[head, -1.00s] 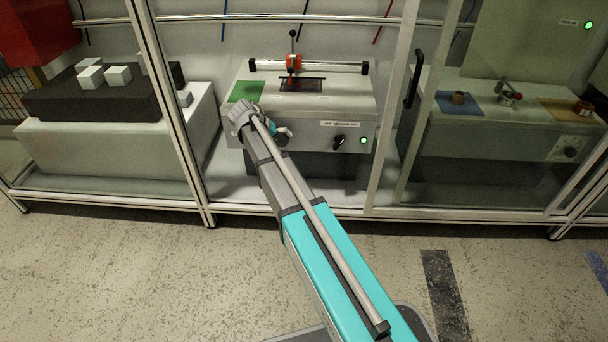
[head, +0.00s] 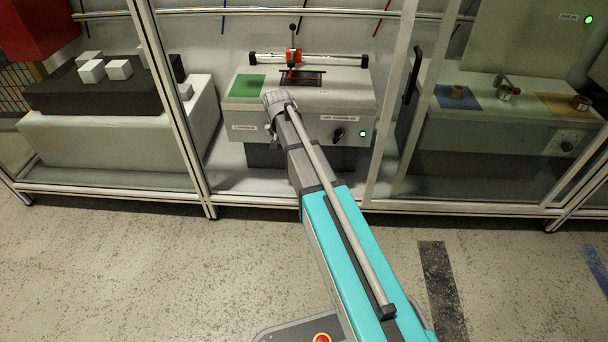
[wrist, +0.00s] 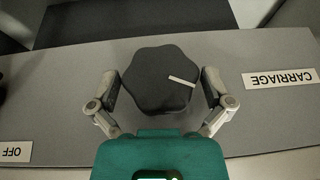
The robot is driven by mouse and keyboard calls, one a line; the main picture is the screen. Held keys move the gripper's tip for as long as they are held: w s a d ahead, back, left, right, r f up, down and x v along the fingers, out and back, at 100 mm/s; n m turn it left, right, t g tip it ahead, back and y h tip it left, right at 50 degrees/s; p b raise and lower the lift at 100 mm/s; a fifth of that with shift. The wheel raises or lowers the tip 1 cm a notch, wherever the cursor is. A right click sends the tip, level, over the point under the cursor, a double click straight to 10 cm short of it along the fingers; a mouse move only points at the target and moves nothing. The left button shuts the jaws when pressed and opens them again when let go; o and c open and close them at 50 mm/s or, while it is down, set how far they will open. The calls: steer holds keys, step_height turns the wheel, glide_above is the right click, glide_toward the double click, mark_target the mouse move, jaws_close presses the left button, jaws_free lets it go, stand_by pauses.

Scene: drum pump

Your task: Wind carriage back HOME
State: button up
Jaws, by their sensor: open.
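A dark lobed knob (wrist: 150,82) with a white pointer mark sits in the middle of the wrist view. My gripper (wrist: 162,86) is open, with one finger on each side of the knob and apparently a narrow gap at each. A CARRIAGE label (wrist: 280,79) lies to the right of the knob in that view. In the head view, the orange-red carriage (head: 294,55) stands on its rail (head: 335,62), over the dark slot near the middle of the bench unit. The green patch (head: 247,86) is left of it.
The unit's front also has a small black switch (head: 338,134) and a lit green lamp (head: 363,133). An OFF label (wrist: 14,152) shows in the wrist view. A frame post (head: 168,100) stands left of my arm, and a glass door with a black handle (head: 411,76) stands right.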

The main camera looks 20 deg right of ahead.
steer(key=shift+s+y, duration=0.1)
steer(key=shift+y, duration=0.2)
steer(key=shift+p+v, duration=0.95)
steer(key=shift+v, duration=0.1)
steer(key=p+v, duration=1.1)
steer(key=v, duration=0.1)
steer(key=s+f+n+g+b, duration=0.1)
steer(key=s+f+n+g, duration=0.1)
steer(key=s, duration=0.9)
steer(key=s+f+n+g+b, duration=0.2)
steer(key=s+f, duration=0.1)
steer(key=s, duration=0.9)
steer(key=shift+s+d, duration=0.25)
steer(key=w+r+m+t+p, duration=0.1)
steer(key=w+r+m+t, duration=0.1)
steer(key=w, duration=0.9)
steer(key=w+r+m+t+p, duration=0.1)
steer(key=w+r+m+t, duration=0.1)
steer(key=w, duration=1)
steer(key=shift+w+a+r+p, duration=0.25)
steer(key=shift+w+r+p, duration=0.05)
steer(key=shift+r+p, duration=0.1)
steer(key=shift+f, duration=0.25)
steer(key=b+x, duration=1.2)
steer(key=x, duration=0.1)
steer(key=shift+w+f+b, duration=0.1)
steer(key=shift+w+b, duration=0.15)
steer(key=shift+b, duration=0.1)
